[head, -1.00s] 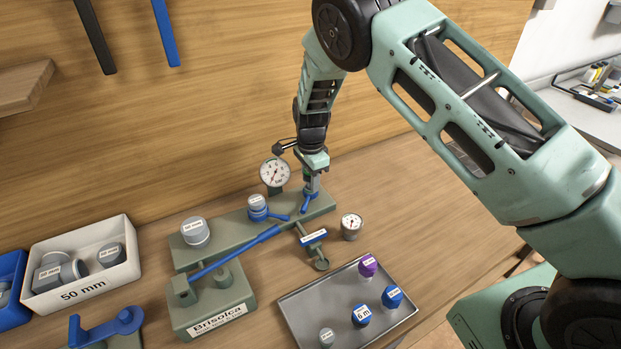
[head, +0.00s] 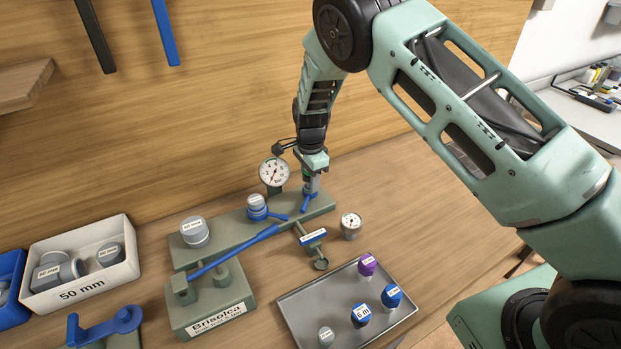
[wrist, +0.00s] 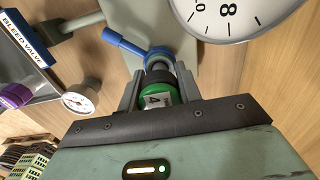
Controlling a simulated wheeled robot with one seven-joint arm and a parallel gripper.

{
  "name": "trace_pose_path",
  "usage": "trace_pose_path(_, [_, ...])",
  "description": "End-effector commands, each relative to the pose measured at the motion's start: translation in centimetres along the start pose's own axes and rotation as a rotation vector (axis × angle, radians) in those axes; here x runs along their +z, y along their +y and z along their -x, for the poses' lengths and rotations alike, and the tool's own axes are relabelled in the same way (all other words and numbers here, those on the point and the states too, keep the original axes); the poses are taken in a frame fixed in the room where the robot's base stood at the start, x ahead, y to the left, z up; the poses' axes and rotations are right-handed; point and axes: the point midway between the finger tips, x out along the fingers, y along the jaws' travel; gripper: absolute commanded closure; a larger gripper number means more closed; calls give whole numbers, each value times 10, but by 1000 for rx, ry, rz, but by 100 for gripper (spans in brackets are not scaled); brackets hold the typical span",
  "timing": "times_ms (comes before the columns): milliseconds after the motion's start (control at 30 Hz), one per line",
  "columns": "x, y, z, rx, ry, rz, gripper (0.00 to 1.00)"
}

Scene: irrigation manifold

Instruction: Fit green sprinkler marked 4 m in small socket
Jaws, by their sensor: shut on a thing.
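A blue ring with a blue lever (wrist: 140,45) lies just beyond the sprinkler, at the small socket. The fingers hide most of the socket, so I cannot tell how far the sprinkler sits in it.
A pressure gauge (head: 274,172) stands close beside my gripper. A small gauge (head: 351,225) and a bleed valve (head: 313,238) are in front. A grey tray (head: 290,306) holds purple, blue and grey sprinklers. A white 50 mm bin (head: 82,288) stands at the left.

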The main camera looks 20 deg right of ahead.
Motion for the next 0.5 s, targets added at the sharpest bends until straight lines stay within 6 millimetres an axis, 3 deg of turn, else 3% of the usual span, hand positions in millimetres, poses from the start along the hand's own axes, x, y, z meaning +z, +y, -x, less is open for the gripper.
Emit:
trace_pose_path(33, [2, 6, -15, 14, -1, -1, 89])
trace_pose_path(200, [2, 6, -15, 15, -1, -1, 89])
trace_pose_path(233, [2, 6, -15, 15, -1, -1, 63])
trace_pose_path(300, [3, 7, -16, 16, -2, -1, 44])
trace_pose_path(500, [3, 8, -16, 21, -3, 0, 40])
